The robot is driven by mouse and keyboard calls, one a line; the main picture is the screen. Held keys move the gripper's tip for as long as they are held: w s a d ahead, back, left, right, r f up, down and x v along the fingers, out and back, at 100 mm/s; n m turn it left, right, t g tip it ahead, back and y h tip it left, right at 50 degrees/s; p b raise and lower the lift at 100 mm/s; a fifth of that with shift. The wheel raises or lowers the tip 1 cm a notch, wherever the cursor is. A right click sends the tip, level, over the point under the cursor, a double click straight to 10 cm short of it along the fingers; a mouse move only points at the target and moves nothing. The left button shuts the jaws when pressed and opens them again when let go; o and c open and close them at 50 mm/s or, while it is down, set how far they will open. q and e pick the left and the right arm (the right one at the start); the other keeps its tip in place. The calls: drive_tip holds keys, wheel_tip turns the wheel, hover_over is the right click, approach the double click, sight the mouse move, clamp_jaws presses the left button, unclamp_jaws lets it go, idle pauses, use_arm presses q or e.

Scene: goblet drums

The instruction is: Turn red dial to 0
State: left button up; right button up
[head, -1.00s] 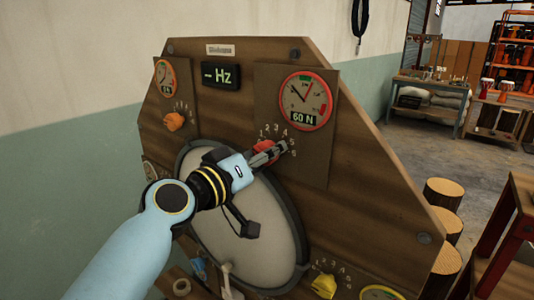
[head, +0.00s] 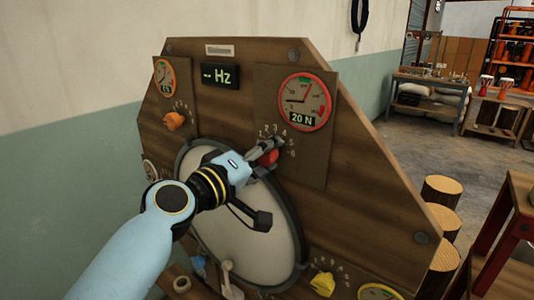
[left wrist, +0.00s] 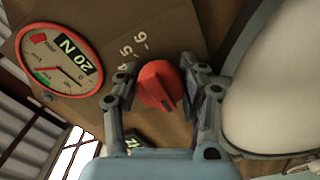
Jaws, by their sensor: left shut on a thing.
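The red dial (head: 269,156) sits on the wooden panel (head: 365,190), below a red-rimmed gauge (head: 303,102) that reads 20 N. Numbers run in an arc above the dial. My left gripper (head: 266,148) reaches the dial from the lower left and is shut on it. In the left wrist view the red dial (left wrist: 157,85) is between the two fingers of the left gripper (left wrist: 160,90), and the numbers 4, 5 and 6 show beside it. The gripper hides part of the dial in the head view. My right gripper is not in view.
An orange dial (head: 174,120) with its own gauge (head: 165,76) is at the upper left of the panel. A yellow dial (head: 323,284) is at the lower right. A round drum skin (head: 250,235) lies behind my left arm. Log stools (head: 442,190) stand to the right.

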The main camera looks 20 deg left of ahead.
use_arm(q)
drive_tip(key=o, duration=1.2)
drive_tip(key=shift+o, duration=0.2)
drive_tip(key=shift+s, duration=0.1)
drive_tip(key=v, duration=1.2)
